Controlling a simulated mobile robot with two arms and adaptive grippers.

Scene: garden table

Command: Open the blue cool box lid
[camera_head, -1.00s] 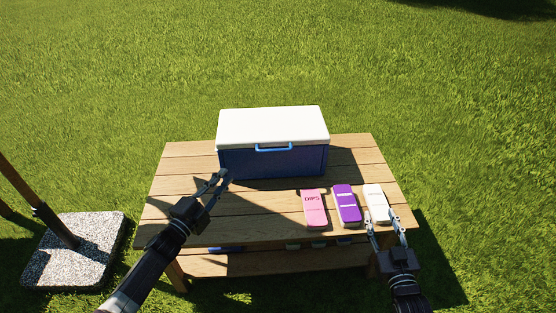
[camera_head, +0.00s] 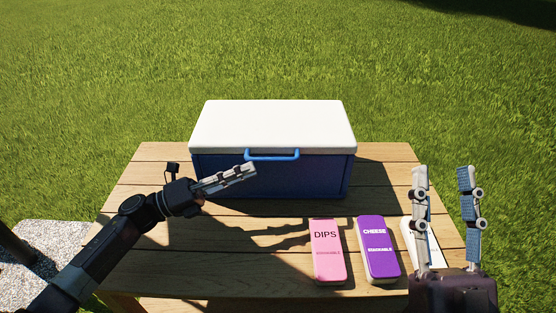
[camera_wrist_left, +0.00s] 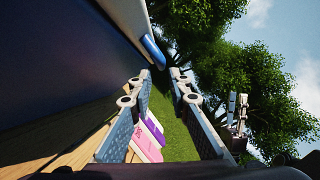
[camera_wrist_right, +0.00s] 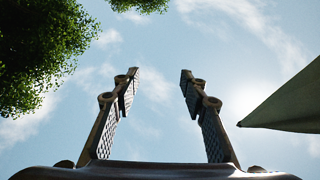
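The blue cool box (camera_head: 270,177) stands on the wooden table with its white lid (camera_head: 272,126) shut. A blue handle (camera_head: 272,155) runs along the front edge of the lid. My left gripper (camera_head: 250,170) is in front of the box, just below and left of the handle. In the left wrist view the fingers of the left gripper (camera_wrist_left: 160,78) are apart, with the handle (camera_wrist_left: 153,50) just beyond their tips. My right gripper (camera_head: 441,170) is raised at the right, fingers up. The right wrist view shows the right gripper (camera_wrist_right: 158,75) open and empty against the sky.
A pink DIPS pack (camera_head: 327,250), a purple CHEESE pack (camera_head: 378,247) and a white pack (camera_head: 408,232), partly hidden by my right gripper, lie on the wooden table (camera_head: 200,252). A stone parasol base (camera_head: 52,240) is at the left. Lawn surrounds the table.

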